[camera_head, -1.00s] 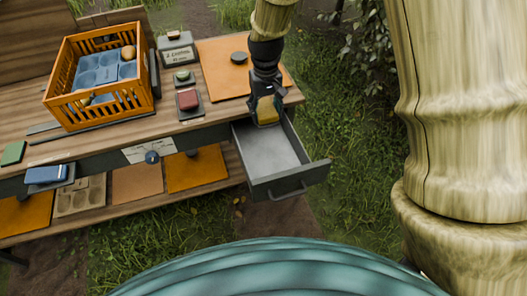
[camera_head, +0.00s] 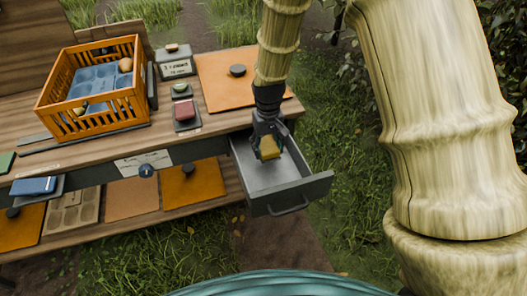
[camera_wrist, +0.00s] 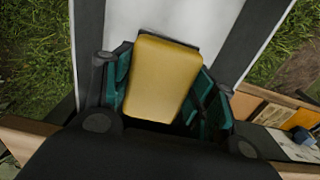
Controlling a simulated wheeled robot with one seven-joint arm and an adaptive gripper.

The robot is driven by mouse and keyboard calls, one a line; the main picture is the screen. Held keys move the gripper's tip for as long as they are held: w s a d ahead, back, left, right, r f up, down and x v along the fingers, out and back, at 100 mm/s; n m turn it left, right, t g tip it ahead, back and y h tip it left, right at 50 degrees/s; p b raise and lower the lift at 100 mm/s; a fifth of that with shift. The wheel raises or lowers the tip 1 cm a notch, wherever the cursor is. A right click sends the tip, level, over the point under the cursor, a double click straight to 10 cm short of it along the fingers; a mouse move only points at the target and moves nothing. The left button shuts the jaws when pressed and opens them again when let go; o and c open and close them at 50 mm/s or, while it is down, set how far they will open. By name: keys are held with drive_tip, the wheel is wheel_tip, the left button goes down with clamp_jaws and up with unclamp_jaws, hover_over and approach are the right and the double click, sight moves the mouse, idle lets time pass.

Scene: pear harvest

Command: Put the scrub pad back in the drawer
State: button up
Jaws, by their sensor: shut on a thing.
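The yellow scrub pad (camera_head: 269,147) is held between the fingers of my gripper (camera_head: 268,140). In the wrist view the pad (camera_wrist: 163,79) fills the space between the green-lined fingers of my gripper (camera_wrist: 162,90). The grey drawer (camera_head: 285,182) is pulled open at the right end of the workbench. The pad and fingertips are over the back part of the drawer, and appear at or below rim level. The pale drawer floor also shows in the wrist view (camera_wrist: 185,18). I cannot tell whether the pad touches the floor.
An orange crate (camera_head: 42,108) with a blue tray and pears stands on the bench. A red block (camera_head: 185,110), a labelled box (camera_head: 176,66) and an orange mat (camera_head: 218,88) are also on the bench. Grass lies right of the drawer, which looks otherwise empty.

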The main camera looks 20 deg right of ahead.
sight(264, 149)
wheel_tip(264, 149, down, 6)
drive_tip(key=shift+r, duration=0.2)
drive_tip(key=w, duration=0.3)
drive_tip(key=shift+w+p, duration=0.4)
drive_tip(key=shift+w+f, duration=0.2)
drive_tip(key=shift+f, duration=0.45)
drive_tip(key=shift+f, duration=0.1)
drive_tip(key=o, duration=1)
wheel_tip(264, 149, up, 12)
drive_tip(key=shift+s+r+b, duration=0.1)
drive_tip(key=shift+r+b, duration=0.05)
drive_tip(key=shift+b, duration=0.15)
